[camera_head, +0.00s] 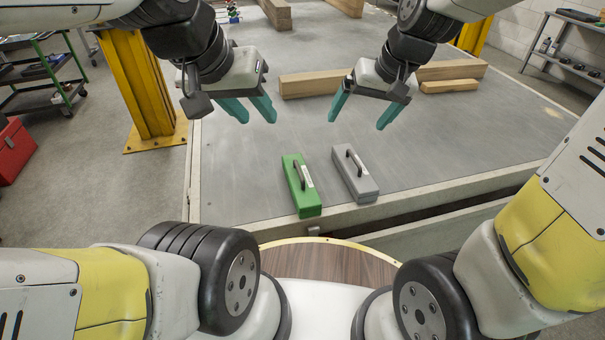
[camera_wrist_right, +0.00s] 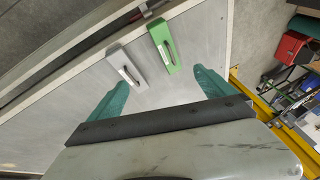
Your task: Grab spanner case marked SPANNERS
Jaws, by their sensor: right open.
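A green case (camera_head: 302,188) and a grey case (camera_head: 355,174) lie side by side near the front edge of the flat grey platform. Each has a top handle and a small pale label, too small to read. They also show in the right wrist view, green (camera_wrist_right: 162,45) and grey (camera_wrist_right: 126,66). My left gripper (camera_head: 257,119) is above the platform, beyond and left of the green case, with its teal fingers apart and empty. My right gripper (camera_head: 357,123) is open and empty above the platform, beyond the grey case and not touching it.
Timber beams (camera_head: 315,83) lie across the platform (camera_head: 240,175) behind the grippers. A yellow post (camera_head: 140,85) stands at its left. A green cart (camera_head: 45,75) and a red box (camera_head: 14,150) are further left. The platform around the cases is clear.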

